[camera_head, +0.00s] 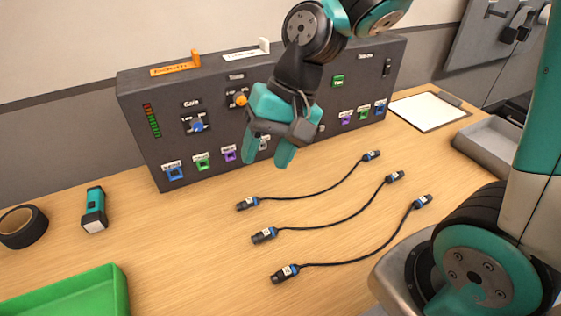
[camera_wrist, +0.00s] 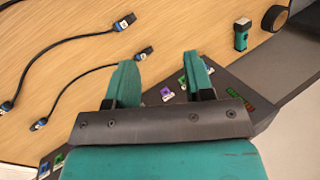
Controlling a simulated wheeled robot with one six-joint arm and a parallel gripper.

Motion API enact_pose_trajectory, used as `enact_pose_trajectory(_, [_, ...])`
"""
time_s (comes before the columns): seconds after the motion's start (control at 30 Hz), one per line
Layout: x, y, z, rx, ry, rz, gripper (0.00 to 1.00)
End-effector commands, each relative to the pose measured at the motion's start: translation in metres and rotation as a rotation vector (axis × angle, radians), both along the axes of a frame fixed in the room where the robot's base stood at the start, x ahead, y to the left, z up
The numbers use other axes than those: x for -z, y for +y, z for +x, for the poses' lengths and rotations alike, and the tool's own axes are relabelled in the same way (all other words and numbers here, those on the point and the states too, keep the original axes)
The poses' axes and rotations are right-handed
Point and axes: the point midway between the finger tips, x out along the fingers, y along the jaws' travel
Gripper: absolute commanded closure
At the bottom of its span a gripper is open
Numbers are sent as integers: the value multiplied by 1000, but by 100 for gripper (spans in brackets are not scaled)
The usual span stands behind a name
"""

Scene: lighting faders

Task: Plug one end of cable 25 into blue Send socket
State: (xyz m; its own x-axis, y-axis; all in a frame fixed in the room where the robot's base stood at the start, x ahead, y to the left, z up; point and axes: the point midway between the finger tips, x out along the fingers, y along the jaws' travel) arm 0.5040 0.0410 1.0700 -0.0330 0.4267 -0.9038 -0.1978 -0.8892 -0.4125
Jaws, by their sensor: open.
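Three black cables with blue-collared plugs lie on the table: a back cable (camera_head: 320,192), a middle cable (camera_head: 335,222) and a front cable (camera_head: 370,256). Their tags are too small to read, so I cannot tell which is 25. Two blue sockets show on the dark panel (camera_head: 295,85): a left blue socket (camera_head: 175,173) and a right blue socket (camera_head: 380,106). Their labels are unreadable. My gripper (camera_head: 267,158) is open and empty, pointing down in front of the panel, above and behind the back cable. In the wrist view, my open fingers (camera_wrist: 160,70) have nothing between them.
Green and purple sockets sit beside the blue ones. A teal flashlight (camera_head: 95,210), black tape roll (camera_head: 22,226) and green tray (camera_head: 75,292) are at left. A white sheet (camera_head: 428,111) and grey tray (camera_head: 490,143) are at right. The table between flashlight and cables is clear.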

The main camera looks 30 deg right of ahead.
Motion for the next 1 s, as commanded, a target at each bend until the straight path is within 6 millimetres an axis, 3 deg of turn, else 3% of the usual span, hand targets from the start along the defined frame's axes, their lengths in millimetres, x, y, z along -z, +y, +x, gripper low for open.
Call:
enact_pose_trajectory(0.03, [22, -9, 23, 170, 94, 11, 52])
enact_pose_trajectory(0.1, [48, -19, 51, 401, 212, 33, 52])
enact_pose_trajectory(0.2, [87, -37, 81, 698, 369, 61, 52])
enact_pose_trajectory(0.4, [144, -63, 111, 1091, 592, 100, 52])
enact_pose_trajectory(0.63, [169, -67, 117, 1209, 661, 111, 52])
enact_pose_trajectory(1.0, [211, -38, 116, 1203, 660, 108, 52])
